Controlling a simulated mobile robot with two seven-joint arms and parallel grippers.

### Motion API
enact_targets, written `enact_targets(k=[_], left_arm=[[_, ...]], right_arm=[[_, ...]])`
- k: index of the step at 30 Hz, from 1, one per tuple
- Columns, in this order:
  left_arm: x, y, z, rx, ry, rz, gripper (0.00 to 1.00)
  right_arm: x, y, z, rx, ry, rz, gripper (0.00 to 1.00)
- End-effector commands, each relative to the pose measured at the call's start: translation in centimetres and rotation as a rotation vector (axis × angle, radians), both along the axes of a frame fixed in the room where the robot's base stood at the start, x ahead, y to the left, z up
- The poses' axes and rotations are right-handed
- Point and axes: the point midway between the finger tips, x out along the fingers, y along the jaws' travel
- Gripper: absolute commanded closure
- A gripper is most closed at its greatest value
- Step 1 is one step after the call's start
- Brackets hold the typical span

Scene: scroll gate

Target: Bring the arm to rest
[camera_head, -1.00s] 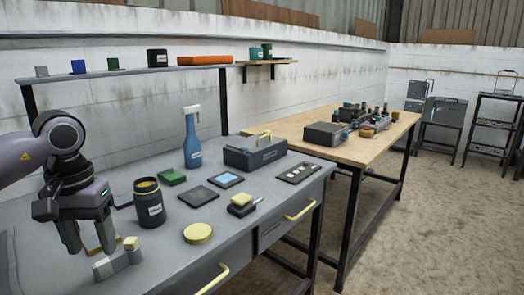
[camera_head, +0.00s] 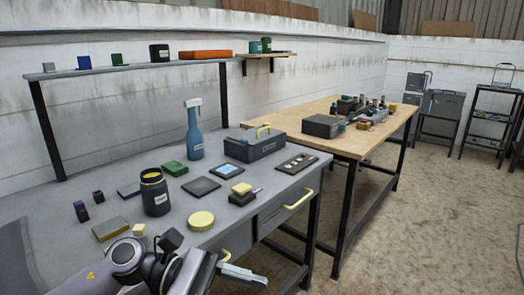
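My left arm (camera_head: 125,262) comes in from the bottom left. It is folded low in front of the grey workbench (camera_head: 60,222). My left gripper (camera_head: 245,276) is at the bottom middle, at or beyond the bench's front edge, pointing right. I see it from the side, so the gap between its fingers does not show clearly. No object shows in it. My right arm and gripper are not in view.
A drawer handle (camera_head: 298,200) juts out at the front.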

Motion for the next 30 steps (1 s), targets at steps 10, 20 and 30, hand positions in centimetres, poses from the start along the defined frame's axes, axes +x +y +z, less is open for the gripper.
enact_targets(k=[10,20,30], left_arm=[[2.0,-0.3,1.6,-0.517,0.993,0.344,0.43],[3.9,6.7,-6.3,-1.04,1.996,0.591,0.43],[-3.9,14.9,-20.7,1.451,-2.346,-0.611,0.43]], right_arm=[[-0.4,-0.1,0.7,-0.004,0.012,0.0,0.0],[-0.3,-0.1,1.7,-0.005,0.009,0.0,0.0],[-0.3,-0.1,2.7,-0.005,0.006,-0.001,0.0]])
